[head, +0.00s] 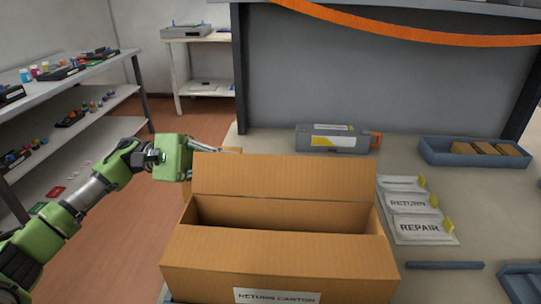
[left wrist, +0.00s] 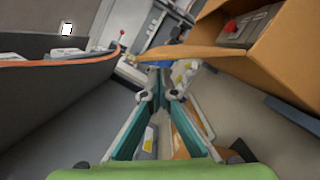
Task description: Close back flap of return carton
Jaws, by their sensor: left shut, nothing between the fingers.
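The brown return carton (head: 290,268) stands at the front of the table, its label at the lower front. Its back flap (head: 283,177) stands up, tilted, above the rear edge, and the carton's top shows a dark opening. My right gripper is not in view.
A grey toner cartridge (head: 338,139) lies behind the carton. A blue tray (head: 476,153) holds brown pieces at the right. Labelled RETURN and REPAIR bags (head: 414,209) lie right of the carton. A grey panel (head: 385,80) stands at the table's back.

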